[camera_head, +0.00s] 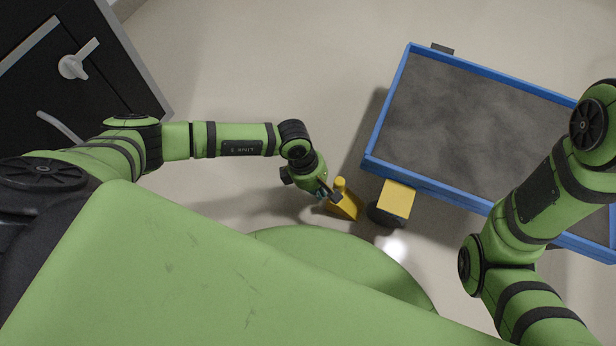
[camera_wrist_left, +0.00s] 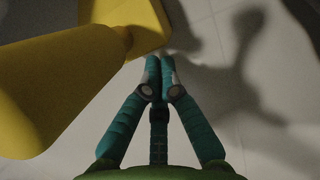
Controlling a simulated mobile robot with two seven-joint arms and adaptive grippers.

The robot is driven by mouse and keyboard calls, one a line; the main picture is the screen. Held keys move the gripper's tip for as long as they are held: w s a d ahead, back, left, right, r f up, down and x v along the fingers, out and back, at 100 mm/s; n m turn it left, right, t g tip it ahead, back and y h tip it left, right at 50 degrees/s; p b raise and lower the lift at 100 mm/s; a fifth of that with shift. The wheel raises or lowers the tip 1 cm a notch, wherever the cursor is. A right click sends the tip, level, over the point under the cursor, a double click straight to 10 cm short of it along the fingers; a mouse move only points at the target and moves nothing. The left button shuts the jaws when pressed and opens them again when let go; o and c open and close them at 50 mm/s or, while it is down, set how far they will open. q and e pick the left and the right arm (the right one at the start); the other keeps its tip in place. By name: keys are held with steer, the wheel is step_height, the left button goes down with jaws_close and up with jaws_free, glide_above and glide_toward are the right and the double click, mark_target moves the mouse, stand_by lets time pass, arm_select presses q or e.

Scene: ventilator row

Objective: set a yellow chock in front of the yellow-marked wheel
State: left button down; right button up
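The yellow chock (camera_head: 346,207), with an upright knobbed handle, is on the floor just left of the yellow-marked wheel (camera_head: 377,214). The wheel is under the blue-edged cart's near left corner, beneath a yellow cover (camera_head: 397,198). A narrow gap seems to separate chock and wheel. My left gripper (camera_head: 327,192) is low at the chock's left side. In the left wrist view the chock's handle (camera_wrist_left: 50,85) is large at left, beside the teal fingers (camera_wrist_left: 160,62). The fingertips are together with nothing visible between them. Whether they touch the chock is unclear. My right gripper is out of view.
The cart (camera_head: 470,115) has a grey top and fills the right side. A dark cabinet (camera_head: 60,70) with a light handle stands at upper left. The floor (camera_head: 260,60) between them is clear. Another dark wheel (camera_head: 442,48) shows at the cart's far edge.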

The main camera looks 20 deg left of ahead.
mark_target(348, 197)
arm_select(q)
steer(key=shift+d, duration=0.25)
steer(key=shift+r, duration=0.1)
steer(key=shift+d, duration=0.3)
steer(key=shift+d+p, duration=0.35)
steer(key=shift+d, duration=0.7)
